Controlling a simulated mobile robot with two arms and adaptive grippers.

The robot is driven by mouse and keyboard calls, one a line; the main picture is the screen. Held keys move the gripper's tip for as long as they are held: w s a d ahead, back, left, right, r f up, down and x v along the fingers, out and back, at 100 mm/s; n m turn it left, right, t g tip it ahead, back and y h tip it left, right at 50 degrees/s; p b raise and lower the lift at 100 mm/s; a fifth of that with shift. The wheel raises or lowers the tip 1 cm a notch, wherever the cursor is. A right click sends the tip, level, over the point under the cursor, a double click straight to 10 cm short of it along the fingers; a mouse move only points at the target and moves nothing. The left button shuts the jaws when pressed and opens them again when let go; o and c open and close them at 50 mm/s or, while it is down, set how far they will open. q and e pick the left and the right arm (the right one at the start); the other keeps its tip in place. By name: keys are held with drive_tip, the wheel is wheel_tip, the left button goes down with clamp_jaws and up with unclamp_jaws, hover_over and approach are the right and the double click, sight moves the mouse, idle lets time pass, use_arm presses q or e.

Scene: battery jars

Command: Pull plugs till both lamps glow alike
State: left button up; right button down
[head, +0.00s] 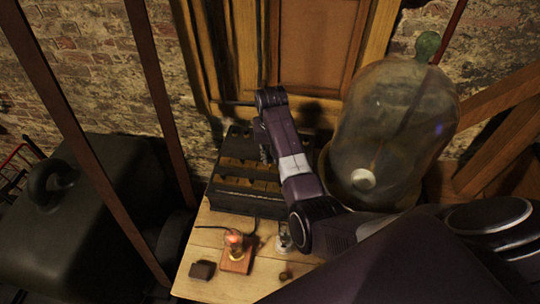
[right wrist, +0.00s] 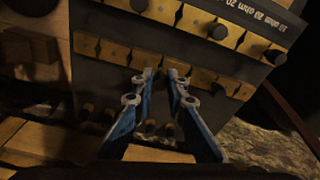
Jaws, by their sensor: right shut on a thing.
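The dark resistance box (head: 245,200) stands on the table below the wooden panel. The right wrist view shows its brass blocks (right wrist: 205,22), with several black plugs such as the plug (right wrist: 218,32) seated between them. My right gripper (right wrist: 160,76) is over a brass row, its fingertips closed on a plug that is mostly hidden between them. In the head view its fingertips are hard to make out against the box. One lamp (head: 235,240) glows orange on a wooden base. The other lamp (head: 284,240) is partly hidden by my right arm; its glow cannot be judged. My left gripper is out of view.
A large glass jar (head: 400,130) stands right of the box, close to my right arm. A small dark block (head: 202,270) and a small round knob (head: 285,274) lie on the table (head: 205,238). A big dark weight-like object (head: 85,215) is at left.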

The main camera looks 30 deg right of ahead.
drive_tip(key=shift+f, duration=1)
idle(0.8)
drive_tip(key=c, duration=1.8)
unclamp_jaws()
drive_tip(key=shift+c, duration=0.2)
drive_tip(key=shift+r, duration=0.1)
wheel_tip(320, 180, up, 12)
drive_tip(key=s, duration=0.1)
drive_tip(key=shift+s+a, duration=0.15)
drive_tip(key=shift+a, duration=0.1)
drive_tip(key=shift+f, duration=0.2)
